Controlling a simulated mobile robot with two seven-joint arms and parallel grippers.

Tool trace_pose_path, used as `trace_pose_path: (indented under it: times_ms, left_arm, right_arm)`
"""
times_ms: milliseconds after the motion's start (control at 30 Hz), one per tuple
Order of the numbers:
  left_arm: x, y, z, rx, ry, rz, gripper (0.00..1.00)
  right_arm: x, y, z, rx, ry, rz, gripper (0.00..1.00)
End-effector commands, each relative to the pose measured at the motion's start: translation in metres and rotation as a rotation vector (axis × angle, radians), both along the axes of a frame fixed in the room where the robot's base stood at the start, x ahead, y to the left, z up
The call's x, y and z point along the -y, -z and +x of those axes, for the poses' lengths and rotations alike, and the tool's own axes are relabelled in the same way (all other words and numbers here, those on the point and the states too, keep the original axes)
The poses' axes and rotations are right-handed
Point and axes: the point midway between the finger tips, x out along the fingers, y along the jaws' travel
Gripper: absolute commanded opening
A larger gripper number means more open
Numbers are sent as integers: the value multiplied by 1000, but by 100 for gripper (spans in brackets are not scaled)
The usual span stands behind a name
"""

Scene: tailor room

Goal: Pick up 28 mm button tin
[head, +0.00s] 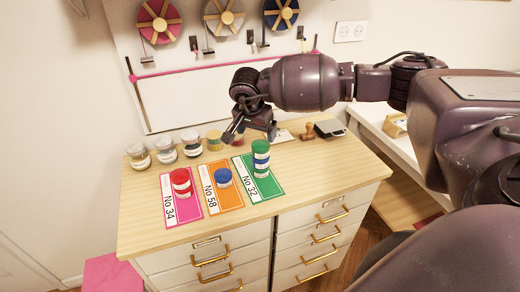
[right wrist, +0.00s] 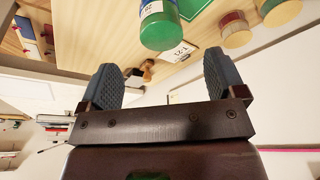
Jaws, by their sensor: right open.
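Button tins stand on coloured cards on the cabinet top. A red tin (head: 181,183) is on the pink card No 34 (head: 169,205). A blue tin (head: 223,177) is on the orange card No 58 (head: 232,199). A green and blue stack (head: 261,160) is on the green card No 32 (head: 262,187). The millimetre sizes are not legible in the head view. My right gripper (head: 250,131) is open and empty above the back of the cabinet, behind the stack. In the right wrist view a green tin (right wrist: 160,30) lies beyond the open fingers (right wrist: 163,78). My left gripper is not visible.
Several lidded jars (head: 165,147) line the back edge, some partly behind my gripper. A wooden stamp (head: 307,131) and a dark pad (head: 330,128) are at the back right. The cabinet top (head: 140,225) is clear at the front. A wall rack of ribbon spools (head: 225,18) is behind.

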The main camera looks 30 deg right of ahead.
Motion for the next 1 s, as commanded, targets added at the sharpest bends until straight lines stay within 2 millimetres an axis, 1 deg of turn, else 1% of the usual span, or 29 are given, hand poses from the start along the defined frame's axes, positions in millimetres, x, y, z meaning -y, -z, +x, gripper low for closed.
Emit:
trace_pose_path:
  times_ms: [33, 200, 467, 633, 733, 833, 1000]
  left_arm:
    - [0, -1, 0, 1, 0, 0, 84]
    - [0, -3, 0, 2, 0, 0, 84]
    - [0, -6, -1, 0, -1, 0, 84]
    - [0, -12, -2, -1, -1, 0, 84]
    - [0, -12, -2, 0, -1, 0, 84]
    - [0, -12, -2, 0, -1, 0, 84]
    - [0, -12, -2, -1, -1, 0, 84]
  right_arm:
    - [2, 8, 1, -2, 2, 0, 89]
    - [7, 28, 5, 0, 3, 2, 89]
    - [13, 43, 8, 1, 4, 3, 89]
    - [22, 64, 13, 0, 4, 2, 89]
    - [24, 76, 15, -1, 4, 4, 89]
    - [27, 82, 16, 1, 4, 3, 89]
    - [27, 84, 17, 3, 3, 3, 89]
